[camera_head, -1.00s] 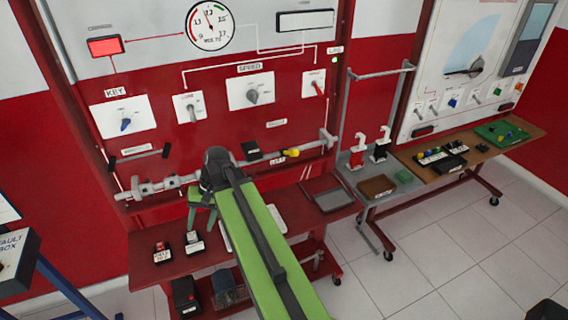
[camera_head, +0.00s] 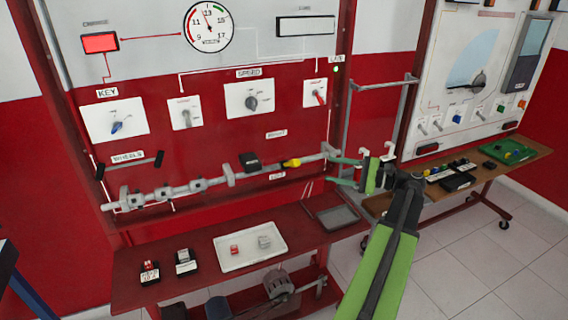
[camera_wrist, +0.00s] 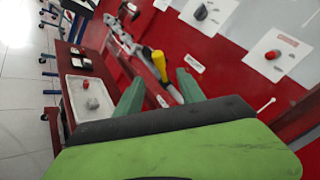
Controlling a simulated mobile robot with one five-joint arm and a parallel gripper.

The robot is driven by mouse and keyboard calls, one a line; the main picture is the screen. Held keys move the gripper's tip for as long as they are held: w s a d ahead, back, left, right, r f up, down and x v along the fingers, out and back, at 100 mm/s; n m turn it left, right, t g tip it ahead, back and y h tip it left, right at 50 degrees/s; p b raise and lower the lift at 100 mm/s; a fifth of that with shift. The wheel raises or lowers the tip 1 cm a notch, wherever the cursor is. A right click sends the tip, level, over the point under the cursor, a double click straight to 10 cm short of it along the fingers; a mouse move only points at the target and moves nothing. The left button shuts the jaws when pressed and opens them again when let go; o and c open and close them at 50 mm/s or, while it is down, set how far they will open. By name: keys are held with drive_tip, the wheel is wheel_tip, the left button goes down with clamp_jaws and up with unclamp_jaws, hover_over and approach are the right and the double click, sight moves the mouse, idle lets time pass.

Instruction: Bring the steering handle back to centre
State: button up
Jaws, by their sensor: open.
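The steering handle, with a yellow grip (camera_head: 291,162), is at the right part of the grey rod assembly (camera_head: 190,187) low on the red panel. Its grip lies between the RIGHT label (camera_head: 276,133) above and the LEFT label (camera_head: 277,176) below, closer to LEFT. My gripper (camera_head: 335,170) is open and empty, to the right of the yellow grip and apart from it, its green fingers pointing left. In the wrist view the yellow grip (camera_wrist: 158,66) shows just beyond the gap between my open green fingertips (camera_wrist: 160,80). Whether the gap lines up in depth is unclear.
A black block (camera_head: 250,162) sits beside the yellow grip on the panel. Below is a red bench with a white tray (camera_head: 228,263) and a dark tray (camera_head: 338,218). A grey frame (camera_head: 384,78) stands at the right, behind my gripper.

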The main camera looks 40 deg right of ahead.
sight(290, 162)
drive_tip(key=x, duration=1.7)
clamp_jaws()
idle(0.6)
